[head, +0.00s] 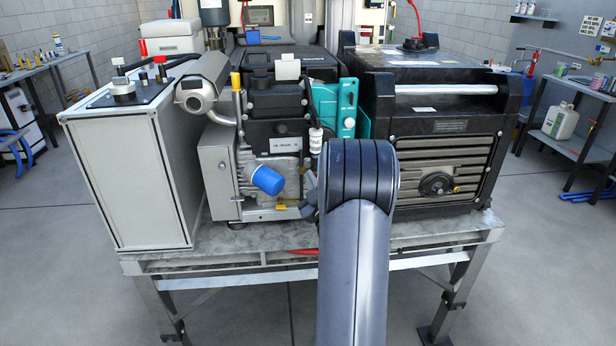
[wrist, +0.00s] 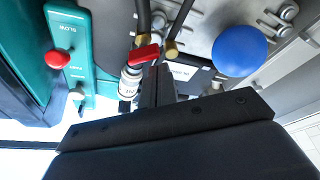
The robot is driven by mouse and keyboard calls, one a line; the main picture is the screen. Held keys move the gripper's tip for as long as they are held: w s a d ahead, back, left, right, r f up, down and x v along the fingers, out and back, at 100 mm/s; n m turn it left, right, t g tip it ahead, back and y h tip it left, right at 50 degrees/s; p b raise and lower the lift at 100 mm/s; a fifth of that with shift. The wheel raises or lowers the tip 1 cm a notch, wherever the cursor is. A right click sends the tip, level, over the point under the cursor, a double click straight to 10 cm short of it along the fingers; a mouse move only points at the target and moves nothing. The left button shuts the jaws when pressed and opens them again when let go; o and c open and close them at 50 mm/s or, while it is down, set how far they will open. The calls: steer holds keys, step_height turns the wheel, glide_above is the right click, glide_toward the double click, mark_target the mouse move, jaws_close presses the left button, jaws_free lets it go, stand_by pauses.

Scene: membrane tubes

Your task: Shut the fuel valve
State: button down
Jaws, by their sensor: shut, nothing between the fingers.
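In the wrist view the fuel valve's red lever (wrist: 144,54) sits below a brass fitting (wrist: 142,38) on a black hose. The lever lies roughly crosswise to the hose in this picture. A white labelled cylinder (wrist: 130,82) is just under it. My gripper (wrist: 157,70) is shut and empty, its tips close to the lever's right end; I cannot tell whether they touch it. In the head view the white cylinder (head: 316,140) stands on the engine front, and my arm hides most of the gripper and the lever.
A blue round part (wrist: 239,51) is right of my gripper. A teal panel (wrist: 70,40) marked "SLOW", with a red knob (wrist: 58,60), is at left. In the head view a black generator (head: 445,135) and a grey control box (head: 125,180) flank the engine on a metal bench (head: 220,258).

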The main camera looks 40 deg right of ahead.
steer(key=shift+s+d+f, duration=0.15)
steer(key=shift+d+f, duration=0.05)
steer(key=shift+f, duration=0.15)
steer(key=shift+f+b, duration=0.15)
steer(key=shift+b, duration=0.15)
steer(key=n+y+b, duration=0.1)
steer(key=n+b, duration=0.1)
steer(key=b, duration=0.1)
steer(key=n+b, duration=0.3)
steer(key=f+n+g+y+b, duration=0.1)
steer(key=n+b, duration=0.1)
steer(key=b, duration=0.1)
steer(key=shift+s+d+n+y+b, duration=0.25)
steer(key=shift+d+n+y+b, duration=0.05)
steer(key=shift+d+n+b, duration=0.1)
steer(key=shift+a, duration=0.15)
